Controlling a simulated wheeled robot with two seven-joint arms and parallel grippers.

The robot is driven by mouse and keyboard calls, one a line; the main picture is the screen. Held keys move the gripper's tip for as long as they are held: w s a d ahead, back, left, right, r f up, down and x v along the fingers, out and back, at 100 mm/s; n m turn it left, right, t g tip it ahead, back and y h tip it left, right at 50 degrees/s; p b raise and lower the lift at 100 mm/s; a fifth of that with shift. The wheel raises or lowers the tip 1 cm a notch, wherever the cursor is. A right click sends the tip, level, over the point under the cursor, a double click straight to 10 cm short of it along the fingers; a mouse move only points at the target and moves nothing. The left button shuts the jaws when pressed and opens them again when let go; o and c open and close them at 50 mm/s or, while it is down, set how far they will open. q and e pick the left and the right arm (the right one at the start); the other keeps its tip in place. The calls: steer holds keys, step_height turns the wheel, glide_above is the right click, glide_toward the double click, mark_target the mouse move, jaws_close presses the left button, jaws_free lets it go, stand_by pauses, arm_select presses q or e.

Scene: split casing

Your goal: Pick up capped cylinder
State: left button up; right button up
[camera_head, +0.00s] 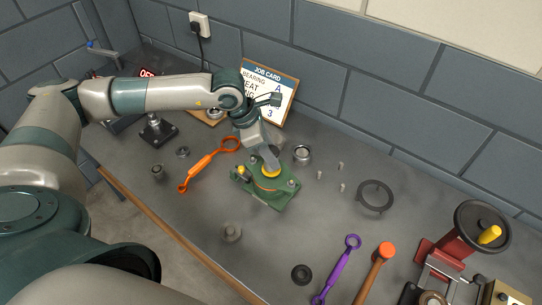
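My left gripper (268,157) points down over the green casing (281,198), which sits on the bench with bolts at its corners and a yellow and orange part. The fingertips are small and partly merge with the casing, so I cannot tell whether they are open or hold anything. No one thing is clearly the capped cylinder. Candidates are a shiny metal cylinder (302,153) just right of the casing, a dark short cylinder (158,173) at the left, and a grey one (231,232) nearer the front. My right gripper is not in view.
An orange wrench (203,163) lies left of the casing. Several small pins, a black ring (375,196), a purple wrench (337,268), an orange-headed mallet (386,250) and a red vise-like machine (453,249) are to the right. A job card (275,85) leans at the back wall.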

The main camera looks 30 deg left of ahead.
mark_target(275, 149)
arm_select(q)
steer(key=c, duration=0.7)
steer(key=shift+r+b, duration=0.6)
steer(key=shift+r, duration=0.05)
step_height(275, 149, up, 2)
steer(key=shift+w+r+b, duration=0.1)
steer(key=shift+b, duration=0.75)
steer(key=shift+s+d+r+b, duration=1.3)
steer(key=shift+s+d+r, duration=0.65)
steer(key=shift+s, duration=0.25)
steer(key=shift+s+d+r+b, duration=1.25)
steer(key=shift+s+d+r, duration=0.6)
steer(key=shift+s+d, duration=0.25)
